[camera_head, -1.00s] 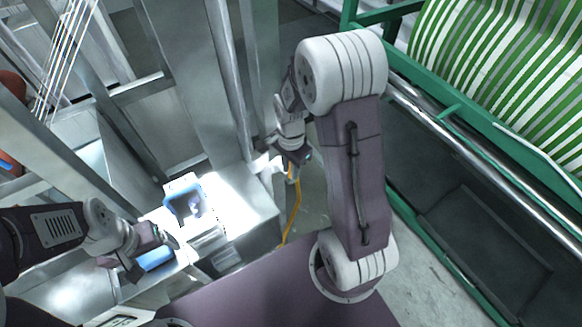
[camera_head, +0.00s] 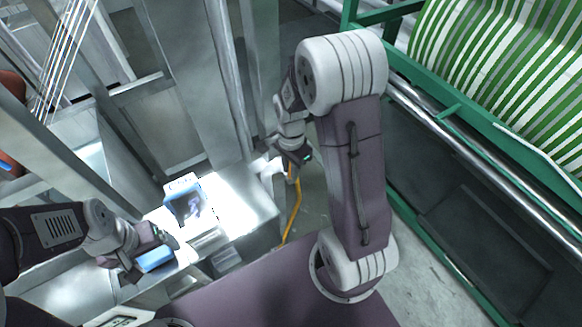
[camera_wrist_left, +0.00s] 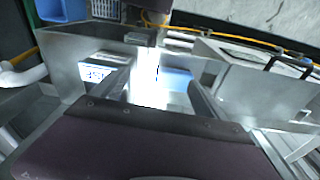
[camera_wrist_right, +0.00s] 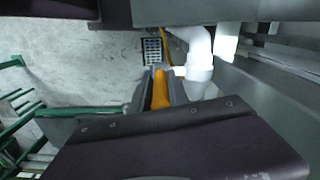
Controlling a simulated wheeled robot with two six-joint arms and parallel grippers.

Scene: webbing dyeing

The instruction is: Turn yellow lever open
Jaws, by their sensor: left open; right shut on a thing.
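The yellow lever (camera_wrist_right: 160,92) shows in the right wrist view between the fingers of my right gripper (camera_wrist_right: 160,82), which is shut on it. It sits beside a white pipe (camera_wrist_right: 198,62). In the head view my right gripper (camera_head: 292,160) is at the white pipe fitting (camera_head: 270,170) and hides most of the lever. My left gripper (camera_head: 150,262) is open near a blue object at the metal tank; its two fingers show apart in the left wrist view (camera_wrist_left: 160,85).
A metal tank (camera_head: 252,212) holds a blue-and-white container (camera_head: 186,202). A yellow hose (camera_head: 295,215) runs down beside it. A green frame (camera_head: 480,120) with a striped green-and-white roll (camera_head: 500,60) stands at the right. A floor drain (camera_wrist_right: 153,50) lies beyond the lever.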

